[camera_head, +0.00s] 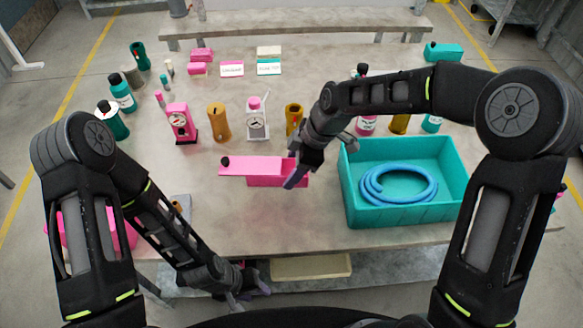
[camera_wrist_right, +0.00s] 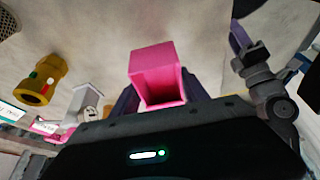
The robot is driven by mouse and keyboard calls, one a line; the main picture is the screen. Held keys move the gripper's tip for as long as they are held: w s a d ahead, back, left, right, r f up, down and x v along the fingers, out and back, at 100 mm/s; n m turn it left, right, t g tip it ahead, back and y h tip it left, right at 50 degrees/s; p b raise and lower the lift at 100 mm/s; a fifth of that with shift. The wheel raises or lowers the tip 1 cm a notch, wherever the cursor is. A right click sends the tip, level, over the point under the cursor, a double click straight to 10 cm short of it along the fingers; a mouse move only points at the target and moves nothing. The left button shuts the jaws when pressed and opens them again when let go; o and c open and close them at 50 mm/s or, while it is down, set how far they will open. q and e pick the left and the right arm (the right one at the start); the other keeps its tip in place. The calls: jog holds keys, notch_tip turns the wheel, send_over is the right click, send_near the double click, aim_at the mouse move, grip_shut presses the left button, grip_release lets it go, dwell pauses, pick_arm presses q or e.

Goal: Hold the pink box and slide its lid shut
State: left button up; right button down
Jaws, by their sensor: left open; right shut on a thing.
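The pink box (camera_head: 262,181) sits on the table in front of me. Its flat pink lid (camera_head: 250,166) lies over the top and juts out to the left, with a black knob at its left end. The box's right part is uncovered. My right gripper (camera_head: 293,177) is shut on the box at its right end. In the right wrist view the box (camera_wrist_right: 155,62) stands between the purple fingers, its hollow inside showing. My left gripper (camera_head: 246,292) is open and empty, low by the table's front edge, apart from the box.
A teal crate (camera_head: 447,214) with a coiled blue hose (camera_head: 398,185) stands right of the box. Pink, ochre and white devices (camera_head: 219,122) stand behind it. Another pink container (camera_head: 125,228) is at the left, partly behind my left arm. The table around the box's left side is clear.

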aim_at(286, 198)
jog(key=shift+f+b, duration=4.2)
jog(key=shift+f, duration=0.75)
jog(key=shift+r, duration=0.1)
pick_arm(q)
notch_tip(286, 198, down, 8)
jog(key=shift+w+d+r, duration=0.25)
jog(key=shift+w, duration=0.2)
jog(key=shift+c, duration=0.4)
